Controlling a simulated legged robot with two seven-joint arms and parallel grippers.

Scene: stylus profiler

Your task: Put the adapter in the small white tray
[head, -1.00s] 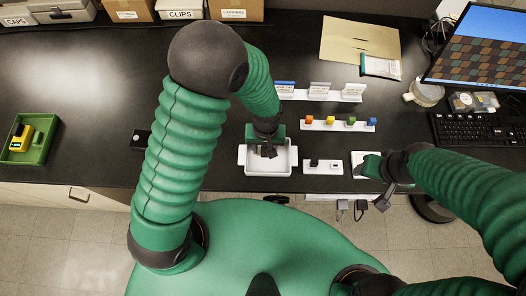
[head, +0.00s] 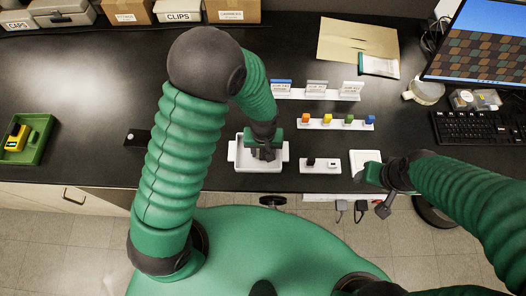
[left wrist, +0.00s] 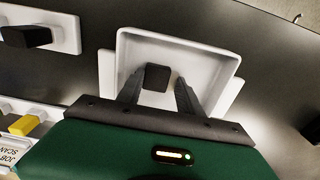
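The small white tray (head: 235,152) stands near the table's front edge, left of centre in the head view. It fills the upper middle of the left wrist view (left wrist: 220,52). A dark block (left wrist: 156,78), which looks like the adapter, is in the tray area between my left fingertips. My left gripper (head: 264,153) is low over the tray. In the left wrist view its fingers (left wrist: 160,86) are apart, with a gap between the block and the right finger. Whether the block rests on the tray floor is unclear. My right gripper (head: 374,178) is at the right; its fingers are unclear.
Right of the tray is a white holder (head: 321,168) with a black piece (head: 311,162). A white square plate (head: 368,156) lies by my right gripper. A strip with coloured blocks (head: 337,123) is behind. A green tray (head: 39,146) is far left.

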